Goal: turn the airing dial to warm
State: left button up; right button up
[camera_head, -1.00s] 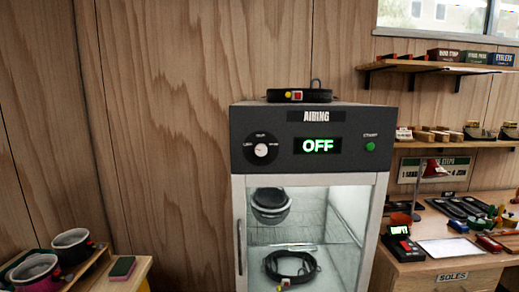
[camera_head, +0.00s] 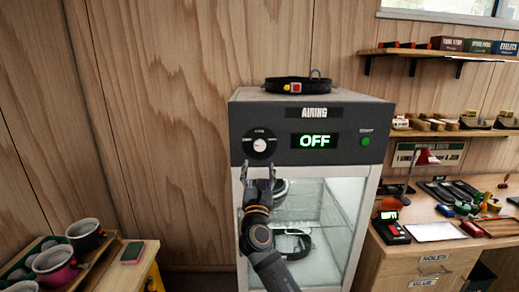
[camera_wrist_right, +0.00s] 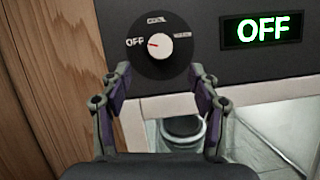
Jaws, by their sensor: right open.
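The airing dial (camera_head: 260,145) is a round black dial with a white knob on the dark front panel of the airing cabinet (camera_head: 237,120). The display (camera_head: 315,140) reads OFF in green. In the right wrist view the dial (camera_wrist_right: 156,46) has its red mark pointing left at OFF, with COOL at the top and a third label, hard to read, on the right. My right gripper (camera_head: 259,172) is open and empty just below the dial. In the wrist view its two fingers (camera_wrist_right: 160,72) stand apart either side of the dial's lower part. My left gripper is out of view.
A harness belt (camera_head: 299,84) lies on the cabinet top. The cabinet's glass door (camera_head: 335,215) is below the panel, with gear inside. A green button (camera_head: 365,141) sits at the panel's right. A workbench (camera_head: 410,262) stands right, a low shelf with pots (camera_head: 85,233) left.

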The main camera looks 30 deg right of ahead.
aim_at(260, 147)
jog(key=p+x, duration=0.2)
jog(key=x, duration=0.6)
jog(key=shift+w+d+r, duration=0.1)
jog(key=shift+w+d, duration=0.15)
jog(key=c, duration=1.2)
